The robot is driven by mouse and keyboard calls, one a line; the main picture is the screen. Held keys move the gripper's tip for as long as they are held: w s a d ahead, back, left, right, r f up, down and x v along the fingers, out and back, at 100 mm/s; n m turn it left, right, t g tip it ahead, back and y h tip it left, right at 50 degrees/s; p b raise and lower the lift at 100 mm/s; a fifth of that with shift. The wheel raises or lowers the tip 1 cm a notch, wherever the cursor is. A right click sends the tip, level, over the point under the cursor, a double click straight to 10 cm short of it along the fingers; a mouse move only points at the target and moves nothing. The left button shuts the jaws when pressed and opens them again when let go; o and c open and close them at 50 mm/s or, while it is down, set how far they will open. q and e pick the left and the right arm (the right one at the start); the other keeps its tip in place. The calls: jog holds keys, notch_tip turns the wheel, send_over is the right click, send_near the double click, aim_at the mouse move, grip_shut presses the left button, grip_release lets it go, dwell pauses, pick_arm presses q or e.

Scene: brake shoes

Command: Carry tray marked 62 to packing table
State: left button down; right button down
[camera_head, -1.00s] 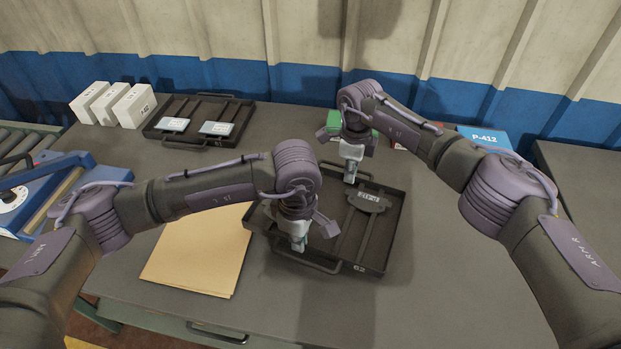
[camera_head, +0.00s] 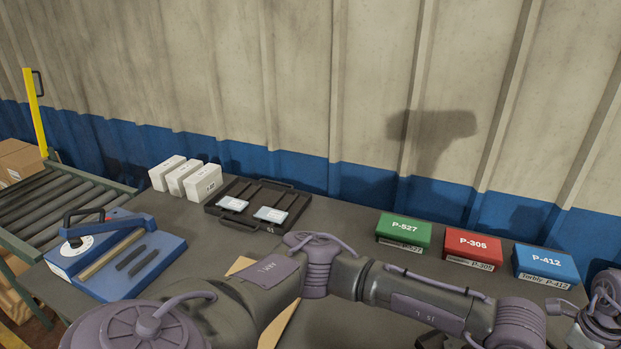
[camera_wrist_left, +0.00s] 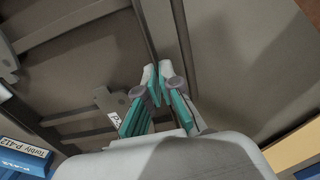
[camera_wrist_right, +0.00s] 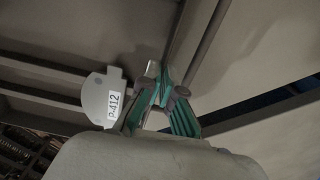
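The dark tray marked 62 shows in the left wrist view (camera_wrist_left: 60,75) and the right wrist view (camera_wrist_right: 60,55), with dividers across its floor. A grey brake shoe labelled P-412 (camera_wrist_right: 100,97) lies in it; part also shows in the left wrist view (camera_wrist_left: 107,98). My left gripper (camera_wrist_left: 159,76) has its fingertips close together on the tray's edge bar. My right gripper (camera_wrist_right: 159,82) is likewise closed at the opposite side of the tray. In the head view my arms and the lower frame edge hide both grippers and almost all of the tray; its number is not visible now.
Green P-527 (camera_head: 404,229), red P-305 (camera_head: 472,247) and blue P-412 (camera_head: 546,265) boxes stand along the wall. Another dark tray (camera_head: 243,222) holds two pale packets beside white boxes (camera_head: 203,182). A blue fixture (camera_head: 118,262) and roller conveyor (camera_head: 50,210) are left.

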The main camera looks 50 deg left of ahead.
pick_arm(q)
jog(key=shift+w+d+r, duration=0.1)
jog(key=shift+d, duration=0.05)
pick_arm(e)
jog(key=shift+d+r, duration=0.1)
jog(key=shift+d, duration=0.05)
